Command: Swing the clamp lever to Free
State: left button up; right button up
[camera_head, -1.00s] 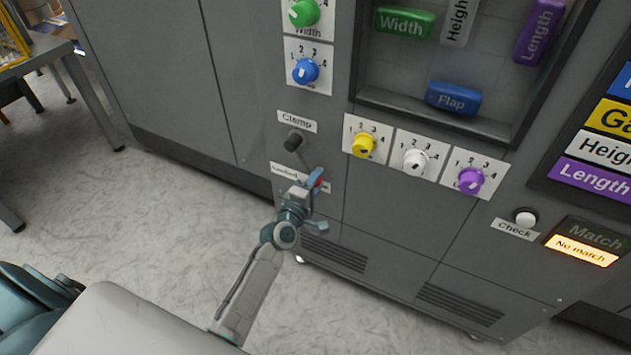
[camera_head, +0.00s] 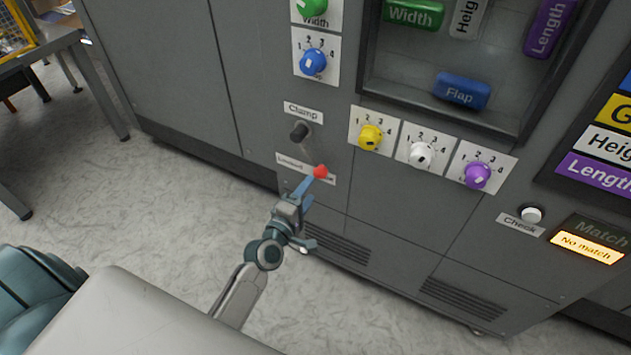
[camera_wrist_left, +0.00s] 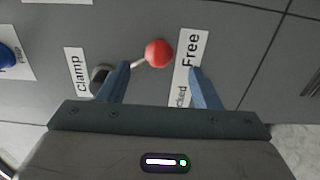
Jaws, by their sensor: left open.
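The clamp lever has a dark pivot (camera_head: 300,131) under the Clamp label and a red ball knob (camera_head: 320,171). Its arm slants down and right, with the knob at the right end of the Locked/Free label (camera_head: 290,162). In the left wrist view the red knob (camera_wrist_left: 159,53) is beside the word Free (camera_wrist_left: 190,48). My left gripper (camera_head: 309,186) is open, just below and in front of the knob. In its wrist view the gripper (camera_wrist_left: 160,70) has its fingers spread either side of the knob's line, with nothing held. My right gripper is not in view.
Yellow (camera_head: 370,137), white (camera_head: 422,154) and purple (camera_head: 477,175) dials are right of the lever; a blue dial (camera_head: 313,62) is above. The Check button (camera_head: 530,214) and lit No match sign (camera_head: 587,246) are further right.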

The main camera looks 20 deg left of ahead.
pick_arm(q)
jog(key=s, duration=0.2)
jog(key=shift+s+a, duration=0.1)
jog(key=shift+s, duration=0.3)
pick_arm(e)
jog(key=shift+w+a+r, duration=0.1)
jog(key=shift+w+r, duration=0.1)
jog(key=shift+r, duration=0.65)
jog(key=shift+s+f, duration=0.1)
pick_arm(q)
jog(key=shift+f, duration=0.15)
